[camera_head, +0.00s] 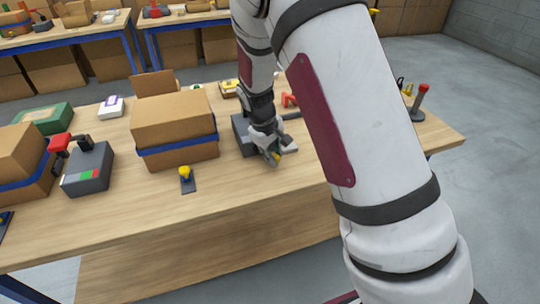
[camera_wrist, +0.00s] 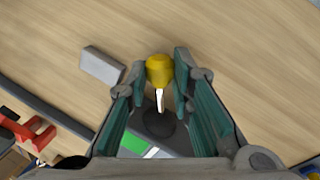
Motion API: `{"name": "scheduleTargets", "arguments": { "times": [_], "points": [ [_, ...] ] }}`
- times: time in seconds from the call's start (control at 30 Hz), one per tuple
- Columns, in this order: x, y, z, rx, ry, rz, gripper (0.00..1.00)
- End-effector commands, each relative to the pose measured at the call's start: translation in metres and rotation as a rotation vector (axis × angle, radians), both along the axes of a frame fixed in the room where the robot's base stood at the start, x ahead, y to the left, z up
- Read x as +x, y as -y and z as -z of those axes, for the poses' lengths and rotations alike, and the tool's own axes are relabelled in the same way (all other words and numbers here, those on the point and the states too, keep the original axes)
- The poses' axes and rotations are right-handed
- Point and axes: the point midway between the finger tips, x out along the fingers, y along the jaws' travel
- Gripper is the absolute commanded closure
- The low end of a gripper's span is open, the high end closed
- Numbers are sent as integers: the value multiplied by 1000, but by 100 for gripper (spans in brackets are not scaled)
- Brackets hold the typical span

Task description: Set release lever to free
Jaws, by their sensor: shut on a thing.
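The release lever has a yellow knob (camera_wrist: 159,70) on a short pale metal stem that rises from a round black pivot. The pivot sits on a dark grey housing, which also shows in the head view (camera_head: 241,134). A green and white label (camera_wrist: 137,144) shows on the housing; part of it is hidden behind a finger. My gripper (camera_wrist: 160,72) is shut on the yellow knob, with one teal-padded finger on each side. In the head view my gripper (camera_head: 274,157) is at the housing's front right and hides most of the lever.
A cardboard box with a blue band (camera_head: 175,128) stands left of my gripper. A red-knobbed post (camera_head: 419,101) stands right. The table front is clear.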

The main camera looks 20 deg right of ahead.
Motion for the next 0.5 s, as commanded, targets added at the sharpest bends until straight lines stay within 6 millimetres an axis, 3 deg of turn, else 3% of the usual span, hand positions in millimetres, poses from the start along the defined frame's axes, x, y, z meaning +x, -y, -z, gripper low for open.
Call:
{"name": "scheduleTargets", "arguments": {
  "times": [0.5],
  "points": [
    [7,12,-1,-2,6,-26,100]
  ]
}}
